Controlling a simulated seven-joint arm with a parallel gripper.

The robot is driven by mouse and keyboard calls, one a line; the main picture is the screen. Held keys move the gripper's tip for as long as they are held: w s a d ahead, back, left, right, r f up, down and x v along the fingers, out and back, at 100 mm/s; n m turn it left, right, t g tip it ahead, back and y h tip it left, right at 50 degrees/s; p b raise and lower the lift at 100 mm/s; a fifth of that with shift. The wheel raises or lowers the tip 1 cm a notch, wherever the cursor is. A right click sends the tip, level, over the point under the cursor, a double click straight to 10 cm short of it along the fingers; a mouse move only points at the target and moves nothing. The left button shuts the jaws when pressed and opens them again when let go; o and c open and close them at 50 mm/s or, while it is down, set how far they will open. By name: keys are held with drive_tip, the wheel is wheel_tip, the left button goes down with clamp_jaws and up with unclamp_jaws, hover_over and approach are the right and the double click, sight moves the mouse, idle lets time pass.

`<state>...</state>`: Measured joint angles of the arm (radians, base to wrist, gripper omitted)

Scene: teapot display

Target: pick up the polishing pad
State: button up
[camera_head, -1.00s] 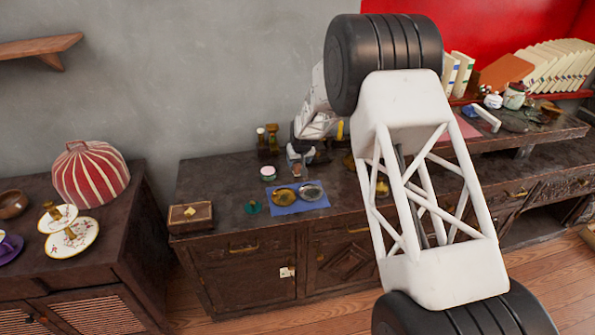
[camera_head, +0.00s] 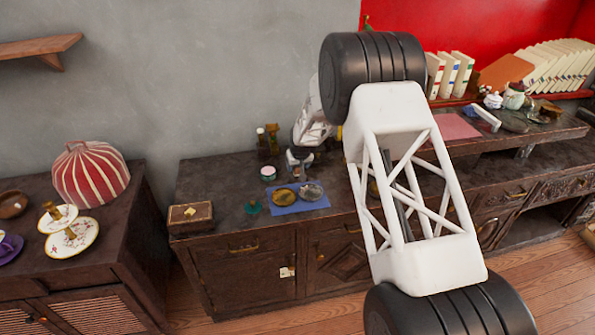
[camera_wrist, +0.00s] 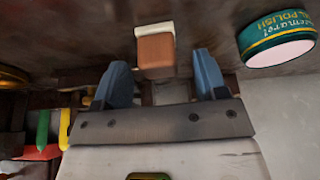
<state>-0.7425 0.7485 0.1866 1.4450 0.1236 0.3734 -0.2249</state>
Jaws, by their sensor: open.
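The polishing pad, seemingly the small block with a brown body and a pale white layer (camera_wrist: 155,52), shows in the wrist view just beyond and between my fingertips. My gripper (camera_wrist: 163,80) is open, with a blue-grey finger on either side and nothing held between them. A gap shows between the fingers and the block's near end. In the head view my gripper (camera_head: 298,165) is low over the dark cabinet top, behind the blue cloth. I cannot make out the pad clearly there.
A green polish tin (camera_wrist: 277,40) stands right of the pad in the wrist view. In the head view, a blue cloth (camera_head: 290,209) bears a gold and a silver piece. A wooden box (camera_head: 190,216) and dark bottles (camera_head: 267,140) stand nearby.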

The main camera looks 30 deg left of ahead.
drive_tip(key=shift+w+a+f, duration=0.1)
drive_tip(key=shift+f, duration=0.35)
idle(0.3)
drive_tip(key=c, duration=1)
wheel_tip(320, 180, up, 18)
idle(0.4)
idle(0.4)
